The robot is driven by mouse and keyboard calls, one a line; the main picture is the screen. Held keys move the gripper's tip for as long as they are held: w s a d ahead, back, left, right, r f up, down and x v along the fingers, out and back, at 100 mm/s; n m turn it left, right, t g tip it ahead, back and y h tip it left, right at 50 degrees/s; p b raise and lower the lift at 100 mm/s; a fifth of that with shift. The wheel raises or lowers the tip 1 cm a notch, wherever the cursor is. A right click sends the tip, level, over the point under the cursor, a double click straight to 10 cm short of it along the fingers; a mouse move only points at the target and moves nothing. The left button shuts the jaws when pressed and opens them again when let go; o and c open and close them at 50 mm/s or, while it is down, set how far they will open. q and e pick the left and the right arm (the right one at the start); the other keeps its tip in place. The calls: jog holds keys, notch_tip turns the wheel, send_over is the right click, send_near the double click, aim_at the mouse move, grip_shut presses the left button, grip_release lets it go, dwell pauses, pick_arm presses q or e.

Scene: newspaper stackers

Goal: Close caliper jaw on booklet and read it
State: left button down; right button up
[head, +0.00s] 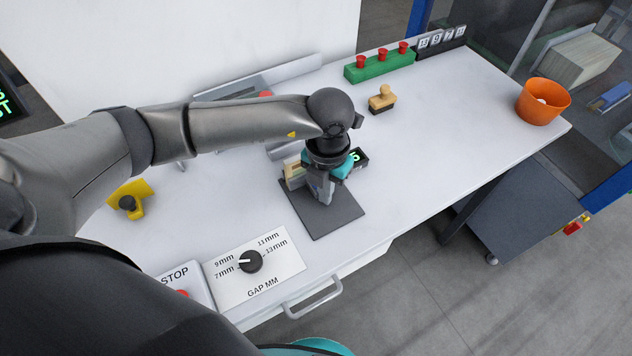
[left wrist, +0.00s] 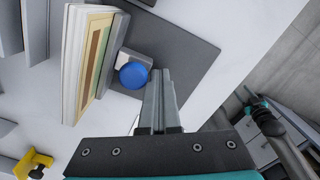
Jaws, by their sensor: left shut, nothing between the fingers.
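In the head view my left gripper (head: 322,195) points down over the dark plate (head: 338,214), its fingers shut and empty. A booklet (head: 294,170), pale with cream and green bands, stands on edge just left of it. The left wrist view shows the booklet (left wrist: 84,60) upright, apart from the shut fingers (left wrist: 160,85). A round blue knob (left wrist: 133,76) on a pale block sits between them, beside the booklet.
A GAP MM dial panel (head: 262,277) and STOP panel (head: 178,278) lie at the front. A yellow bracket (head: 132,198) is left. A green box with red buttons (head: 380,65), a wooden stamp (head: 382,99) and an orange bowl (head: 541,103) stand farther back.

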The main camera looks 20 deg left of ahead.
pick_arm(q)
jog(key=shift+w+a, duration=0.5)
jog(key=shift+a, duration=0.2)
dwell(0.6)
jog(key=shift+s+d, duration=1)
jog(key=shift+d, duration=0.3)
jog(key=shift+r+p, duration=2.65)
jog(key=shift+r, duration=0.45)
notch_tip(320, 180, up, 15)
